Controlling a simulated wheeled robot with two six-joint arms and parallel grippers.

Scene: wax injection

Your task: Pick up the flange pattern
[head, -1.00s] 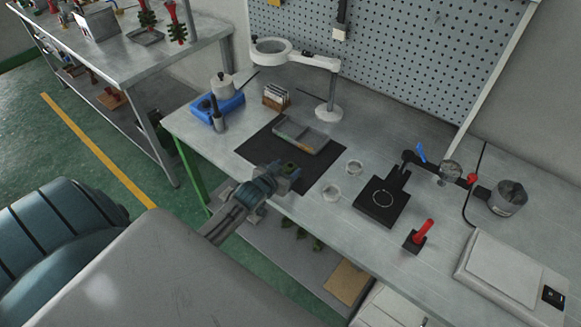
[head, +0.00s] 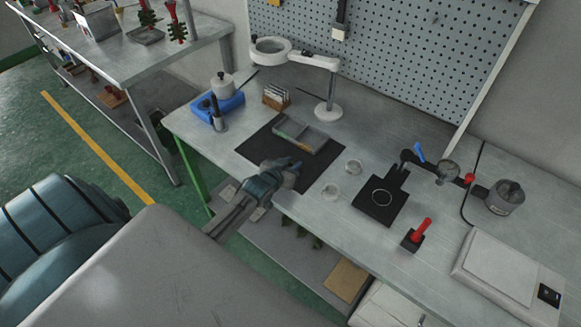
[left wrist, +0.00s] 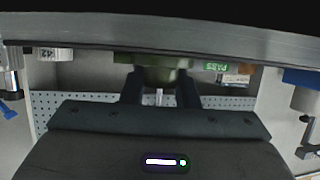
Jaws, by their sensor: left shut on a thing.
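My left gripper (head: 293,166) is over the front part of the dark mat (head: 257,152), just in front of the grey divided tray (head: 317,137). In the left wrist view its two dark fingers (left wrist: 161,88) are shut on a dull green piece, which I take to be the flange pattern (left wrist: 161,74). Only part of the piece shows between the fingers. In the head view the gripper hides it. My right gripper is not in view.
A pale band crosses the top of the wrist view.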

